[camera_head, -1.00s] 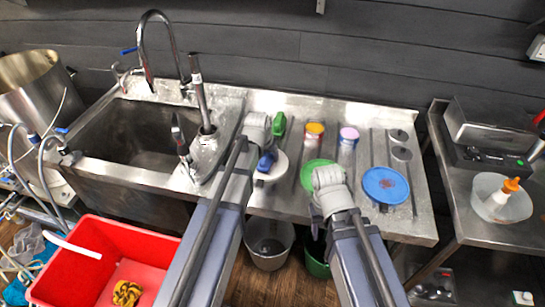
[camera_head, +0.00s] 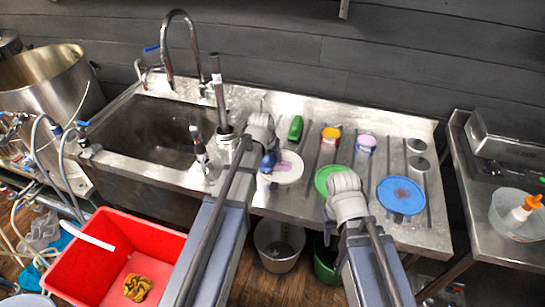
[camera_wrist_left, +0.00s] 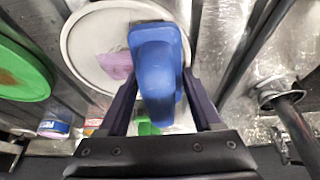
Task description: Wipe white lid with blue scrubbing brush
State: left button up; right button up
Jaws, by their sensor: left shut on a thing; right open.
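The white lid (camera_head: 291,176) lies flat on the steel drainboard, with a pink-purple smear (camera_head: 283,166) on it. It also fills the upper left of the left wrist view (camera_wrist_left: 82,38), where the smear (camera_wrist_left: 115,66) shows beside the brush. My left gripper (camera_wrist_left: 160,95) is shut on the blue scrubbing brush (camera_wrist_left: 158,75). The brush (camera_head: 268,163) is over the lid's left edge in the head view; I cannot tell if it touches. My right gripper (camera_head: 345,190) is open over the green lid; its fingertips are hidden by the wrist.
The green lid (camera_head: 326,174) and the stained blue lid (camera_head: 402,195) lie to the right. Two small jars (camera_head: 366,143) and a green brush (camera_head: 296,127) stand behind. The sink (camera_head: 150,130) is left, with a tool (camera_head: 217,90) upright by its edge. Buckets stand below.

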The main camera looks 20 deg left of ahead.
pick_arm(q)
notch_tip(320, 180, up, 6)
jog(key=p, duration=0.6)
notch_tip(320, 180, up, 3)
jog(key=p, duration=0.3)
jog(key=shift+r, duration=0.1)
dwell(0.6)
jog(key=shift+f+b, duration=0.65)
jog(key=shift+f, duration=0.1)
jog(key=shift+r, duration=0.1)
